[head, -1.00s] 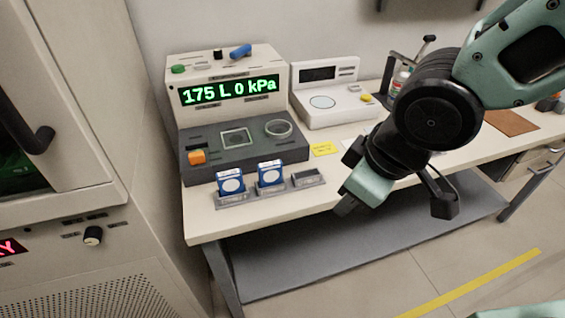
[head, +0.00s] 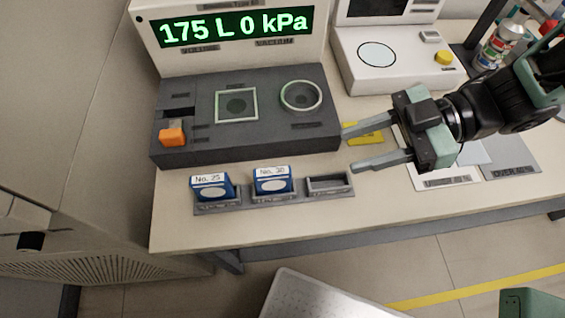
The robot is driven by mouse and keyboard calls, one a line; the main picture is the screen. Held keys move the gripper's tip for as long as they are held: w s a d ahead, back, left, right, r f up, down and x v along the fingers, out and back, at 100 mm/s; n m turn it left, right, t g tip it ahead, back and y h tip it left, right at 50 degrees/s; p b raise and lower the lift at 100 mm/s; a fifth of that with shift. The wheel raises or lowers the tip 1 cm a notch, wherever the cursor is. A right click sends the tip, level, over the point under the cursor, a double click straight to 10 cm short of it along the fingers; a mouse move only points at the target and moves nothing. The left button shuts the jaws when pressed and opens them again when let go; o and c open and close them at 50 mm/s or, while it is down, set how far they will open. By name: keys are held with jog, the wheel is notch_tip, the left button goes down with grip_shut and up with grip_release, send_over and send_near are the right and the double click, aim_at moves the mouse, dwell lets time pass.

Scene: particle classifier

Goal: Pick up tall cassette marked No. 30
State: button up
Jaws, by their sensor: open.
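The cassette marked No. 30 (head: 273,181) is blue with a white label and stands upright in the middle slot of a grey holder (head: 243,197) near the table's front edge. A similar blue cassette marked No. 25 (head: 212,188) stands in the slot to its left. The right slot (head: 329,184) is empty. My gripper (head: 348,150) is open and empty, its two fingers pointing left. It is to the right of the No. 30 cassette, apart from it, above the table by the empty slot.
The classifier machine (head: 180,93) with a green display stands behind the holder, its dark deck close to the cassettes. A white device (head: 395,84) with a yellow knob stands at the back right. A yellow note (head: 366,138) lies partly behind my fingers. The table's front strip (head: 290,224) is clear.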

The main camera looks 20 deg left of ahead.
aim_at(262, 176)
jog(key=x, duration=1.1)
jog(key=shift+s+a+f, duration=0.1)
jog(key=shift+s+a, duration=0.1)
jog(key=shift+a, duration=0.1)
jog(key=shift+x, duration=2.35)
jog(key=shift+w, duration=0.15)
grip_shut()
